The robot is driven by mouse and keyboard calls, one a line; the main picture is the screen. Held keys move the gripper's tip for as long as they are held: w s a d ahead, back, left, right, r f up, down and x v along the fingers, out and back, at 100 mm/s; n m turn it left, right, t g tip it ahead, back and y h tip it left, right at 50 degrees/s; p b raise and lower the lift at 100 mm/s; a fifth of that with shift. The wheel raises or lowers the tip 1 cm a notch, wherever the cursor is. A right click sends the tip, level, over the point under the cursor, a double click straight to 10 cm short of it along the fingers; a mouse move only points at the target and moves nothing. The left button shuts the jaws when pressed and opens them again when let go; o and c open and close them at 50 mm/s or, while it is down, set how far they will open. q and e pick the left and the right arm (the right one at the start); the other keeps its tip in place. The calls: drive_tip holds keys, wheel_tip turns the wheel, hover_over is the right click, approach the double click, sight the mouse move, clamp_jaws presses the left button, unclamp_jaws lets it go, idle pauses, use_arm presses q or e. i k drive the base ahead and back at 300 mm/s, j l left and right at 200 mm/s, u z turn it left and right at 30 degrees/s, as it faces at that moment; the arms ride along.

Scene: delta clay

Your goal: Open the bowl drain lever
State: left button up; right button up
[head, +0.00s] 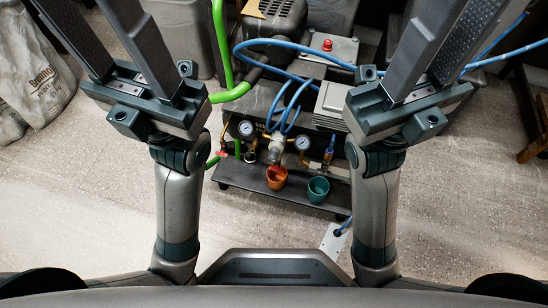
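A compressor cart (262,98) stands ahead with gauges and fittings along its near side. A small red part (222,154) sits by the green hose at the left fitting, and another red part (273,169) is under the middle fitting (276,148). I cannot tell for sure which one is the bowl drain lever, or its position. My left gripper (76,12) is open and empty, up and left of the fittings. My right gripper (462,15) is open and empty, up and right of them. Both grippers are apart from the fittings; their fingertips reach the top edge.
An orange cup (277,177) and a green cup (318,189) stand on the cart's low shelf (241,172). Blue hoses (290,108) and a green hose (223,50) loop over the cart. A printed sack (42,75) lies at left.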

sight(275, 169)
drive_tip(key=k+l+u, duration=0.25)
drive_tip(key=k, duration=0.3)
drive_tip(key=k+l+u, duration=0.2)
drive_tip(key=k, duration=0.4)
drive_tip(key=k+u, duration=0.25)
drive_tip(key=k, duration=0.35)
